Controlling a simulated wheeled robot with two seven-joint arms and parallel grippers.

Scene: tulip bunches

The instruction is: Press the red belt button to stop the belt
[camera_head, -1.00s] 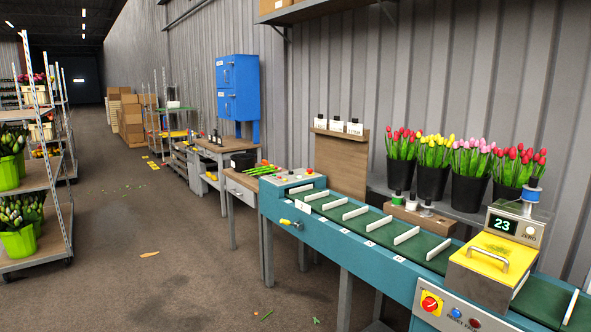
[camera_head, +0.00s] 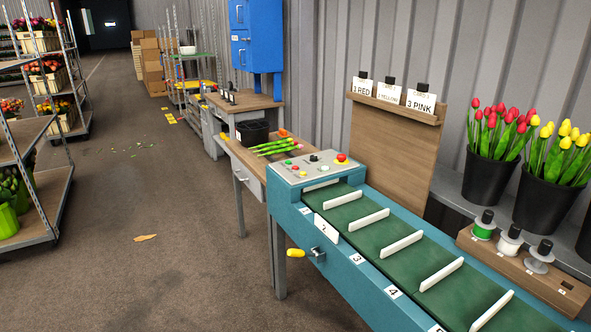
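The control panel (camera_head: 300,177) sits at the far end of the teal conveyor (camera_head: 299,226). A large red button (camera_head: 341,157) on a yellow base is at the panel's right rear. Smaller red, green and black controls are also on the panel, too small to read. The green belt (camera_head: 383,240) has white dividers, and I cannot tell from these frames whether it is running. Neither of my grippers is in view.
A wooden table (camera_head: 246,155) with a black bin (camera_head: 252,132) and green stems adjoins the panel. Spools (camera_head: 509,238) stand at right.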

